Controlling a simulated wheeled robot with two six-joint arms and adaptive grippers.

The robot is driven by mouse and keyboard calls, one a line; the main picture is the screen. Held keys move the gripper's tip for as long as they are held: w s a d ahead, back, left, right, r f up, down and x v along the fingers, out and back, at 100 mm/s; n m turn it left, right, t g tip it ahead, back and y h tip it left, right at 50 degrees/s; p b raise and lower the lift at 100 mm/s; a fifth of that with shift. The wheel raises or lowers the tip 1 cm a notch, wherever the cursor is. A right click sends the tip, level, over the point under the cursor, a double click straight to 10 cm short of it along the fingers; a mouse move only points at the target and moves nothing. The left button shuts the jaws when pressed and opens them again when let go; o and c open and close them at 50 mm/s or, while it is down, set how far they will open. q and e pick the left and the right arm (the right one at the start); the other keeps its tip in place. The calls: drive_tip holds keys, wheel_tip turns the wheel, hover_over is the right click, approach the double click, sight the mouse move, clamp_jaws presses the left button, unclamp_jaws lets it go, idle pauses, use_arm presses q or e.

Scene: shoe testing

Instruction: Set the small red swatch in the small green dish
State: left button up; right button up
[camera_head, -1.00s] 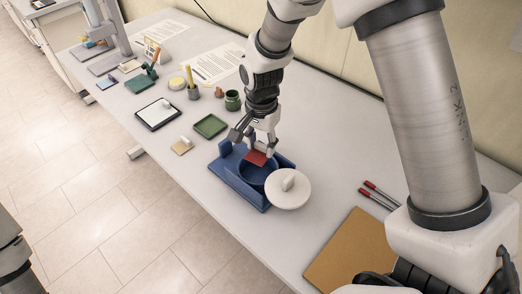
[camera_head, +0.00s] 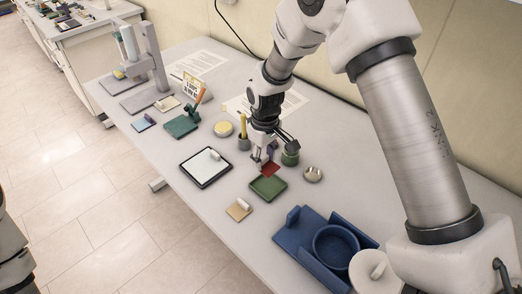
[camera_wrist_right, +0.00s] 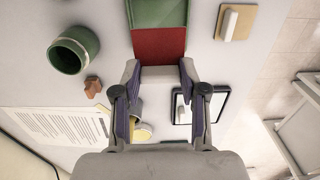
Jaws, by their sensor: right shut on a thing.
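My right gripper (camera_head: 262,160) is shut on the small red swatch (camera_head: 270,170), holding it by its edge. In the head view the swatch is just behind the small green dish (camera_head: 268,188), a shallow square tray on the table. In the right wrist view the red swatch (camera_wrist_right: 158,46) juts out flat beyond the fingertips (camera_wrist_right: 160,76) and meets or overlaps the near edge of the green dish (camera_wrist_right: 158,13). I cannot tell its exact height above the dish. The visible part of the dish looks empty. My left gripper is not in view.
A black-framed white pad (camera_head: 206,168) and a tan swatch (camera_head: 238,210) lie to the left.

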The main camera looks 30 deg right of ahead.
sight(266, 165)
drive_tip(key=shift+s+d+r, duration=0.15)
drive_tip(key=shift+s+r, duration=0.05)
drive_tip(key=shift+s, duration=0.3)
drive_tip(key=shift+w+p, duration=0.25)
drive_tip(key=shift+p, duration=0.05)
drive_tip(key=shift+f, duration=0.45)
wheel_tip(266, 165, down, 4)
drive_tip(key=shift+s+r+b, duration=0.1)
drive_tip(key=shift+r+b, duration=0.05)
drive_tip(key=shift+b, duration=1.1)
drive_tip(key=shift+f, duration=0.65)
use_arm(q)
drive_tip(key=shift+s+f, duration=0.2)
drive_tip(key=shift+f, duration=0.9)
use_arm(e)
drive_tip(key=shift+f, duration=0.1)
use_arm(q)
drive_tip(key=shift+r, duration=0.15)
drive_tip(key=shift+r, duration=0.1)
